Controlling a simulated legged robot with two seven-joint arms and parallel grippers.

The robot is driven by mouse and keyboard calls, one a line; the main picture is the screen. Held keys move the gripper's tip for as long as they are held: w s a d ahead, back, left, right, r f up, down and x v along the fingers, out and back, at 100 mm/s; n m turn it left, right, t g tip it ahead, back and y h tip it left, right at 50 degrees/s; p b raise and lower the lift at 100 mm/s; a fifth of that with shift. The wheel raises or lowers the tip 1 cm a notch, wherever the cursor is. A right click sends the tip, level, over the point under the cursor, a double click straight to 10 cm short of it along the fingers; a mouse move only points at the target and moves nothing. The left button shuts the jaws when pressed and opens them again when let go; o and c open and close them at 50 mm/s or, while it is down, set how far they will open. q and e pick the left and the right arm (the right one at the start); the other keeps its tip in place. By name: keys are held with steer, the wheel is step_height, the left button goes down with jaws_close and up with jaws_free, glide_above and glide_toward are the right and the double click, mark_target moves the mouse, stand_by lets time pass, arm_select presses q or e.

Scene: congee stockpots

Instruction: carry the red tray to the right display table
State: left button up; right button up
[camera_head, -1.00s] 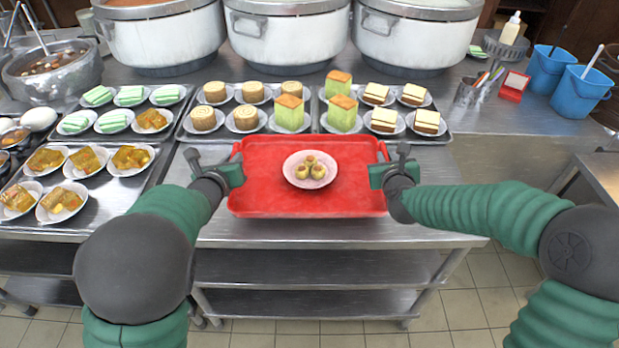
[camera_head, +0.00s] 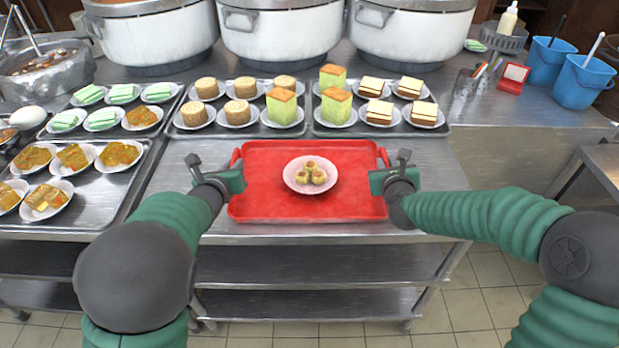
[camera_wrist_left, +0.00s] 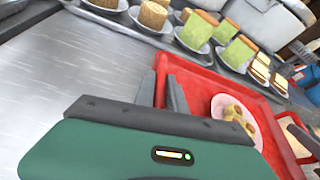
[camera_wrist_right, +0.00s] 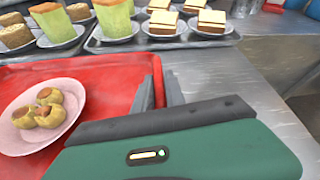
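The red tray (camera_head: 250,205) is level in front of me, over the front of the steel counter. A pink plate (camera_head: 291,184) with several small round pastries (camera_head: 312,174) sits in its middle. My left gripper (camera_head: 232,181) is at the tray's left side, its fingers around the rim by the handle, as the left wrist view (camera_wrist_left: 160,90) shows. My right gripper (camera_head: 380,182) is at the right side, and the right wrist view (camera_wrist_right: 160,88) shows its fingers at that rim. Both look shut on the tray. Whether its underside touches the counter is hidden.
Trays of plated cakes (camera_head: 446,131) line the counter just behind the red tray. A tray of orange pastries (camera_head: 125,185) lies left. Large pots (camera_head: 282,42) stand behind. Blue buckets (camera_head: 580,85) stand at the right. A separate steel table (camera_head: 605,160) shows at the right edge.

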arm_select(q)
steer(key=o, duration=0.3)
steer(key=shift+d+r, duration=0.1)
steer(key=shift+r, duration=0.15)
arm_select(e)
steer(key=o, duration=0.3)
steer(key=shift+d+r, duration=0.1)
steer(key=shift+r, duration=0.1)
arm_select(q)
steer(key=shift+o, duration=0.2)
steer(key=shift+a+f, duration=0.1)
steer(key=shift+a, duration=0.35)
arm_select(e)
steer(key=shift+o, duration=0.2)
steer(key=shift+a, duration=0.45)
steer(key=shift+s+d, duration=0.1)
steer(key=shift+d, duration=0.1)
steer(key=shift+a, duration=0.1)
arm_select(q)
steer(key=v, duration=1.2)
arm_select(e)
steer(key=v, duration=1.2)
arm_select(q)
steer(key=shift+s+f, duration=0.1)
arm_select(e)
steer(key=shift+f, duration=0.1)
